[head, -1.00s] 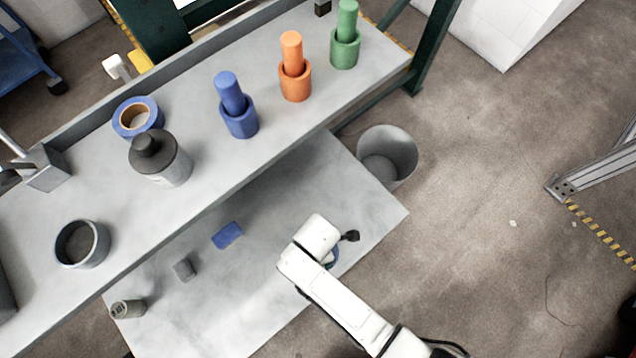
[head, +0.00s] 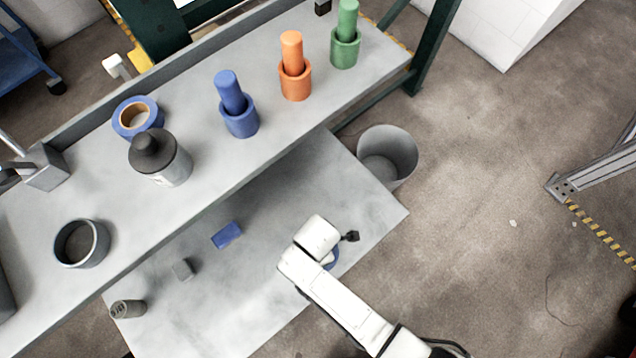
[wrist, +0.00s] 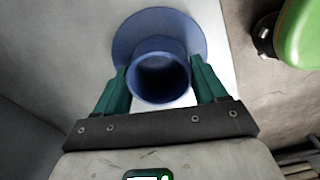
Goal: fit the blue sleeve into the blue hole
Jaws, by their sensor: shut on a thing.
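The blue sleeve (wrist: 160,98) is a hollow tube between the green fingers of my gripper (wrist: 160,72), which is shut on it. Its open end faces the wrist camera. A wider round blue disc (wrist: 160,20) shows behind the sleeve; I cannot tell whether it is the sleeve's flange or the rim of the blue hole. Whatever hole is there is hidden by the sleeve. In the head view my white wrist covers the gripper, and only a bit of blue (head: 334,258) shows beneath it, over the low grey board.
On the low board (head: 300,190) lie a blue block (head: 227,235), a grey cube (head: 183,269) and a grey can (head: 128,308). The bench above carries blue (head: 240,120), orange (head: 295,85) and green (head: 345,50) cups with pegs, and a bottle (head: 165,162). A bin (head: 400,150) stands beside the board.

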